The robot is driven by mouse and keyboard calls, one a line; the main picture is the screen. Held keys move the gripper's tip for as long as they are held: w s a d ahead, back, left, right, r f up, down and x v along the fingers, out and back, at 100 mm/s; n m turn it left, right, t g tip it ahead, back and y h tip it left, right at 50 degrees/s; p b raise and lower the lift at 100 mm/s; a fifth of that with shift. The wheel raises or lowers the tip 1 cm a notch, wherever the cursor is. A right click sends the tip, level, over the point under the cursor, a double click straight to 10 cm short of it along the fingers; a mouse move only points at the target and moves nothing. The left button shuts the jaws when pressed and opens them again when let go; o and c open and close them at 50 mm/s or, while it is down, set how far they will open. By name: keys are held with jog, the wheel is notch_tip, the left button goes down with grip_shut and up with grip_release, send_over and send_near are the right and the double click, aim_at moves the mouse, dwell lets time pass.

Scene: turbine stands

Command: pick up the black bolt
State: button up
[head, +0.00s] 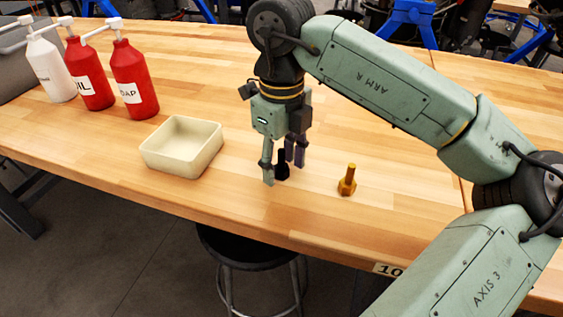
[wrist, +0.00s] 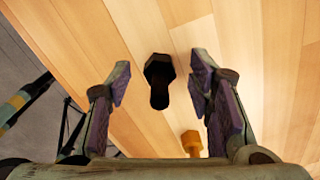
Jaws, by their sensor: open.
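The black bolt (head: 282,166) stands upright on the wooden table, head down. My gripper (head: 283,172) is above and around it, pointing down, with its fingers low near the table. In the wrist view the black bolt (wrist: 159,80) lies between the two open fingers of my gripper (wrist: 159,82), with a gap on each side. The gripper is open and holds nothing. In the head view the fingers partly hide the bolt.
A brass-coloured bolt (head: 347,180) stands close by to the right; it also shows in the wrist view (wrist: 191,143). A cream tray (head: 182,170) sits to the left, empty. Red bottles (head: 134,80) and a white bottle (head: 50,70) stand at the back left. The table's front edge is near.

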jog(key=shift+f, duration=0.15)
jog(key=shift+c, duration=0.2)
grip_shut()
dwell(0.3)
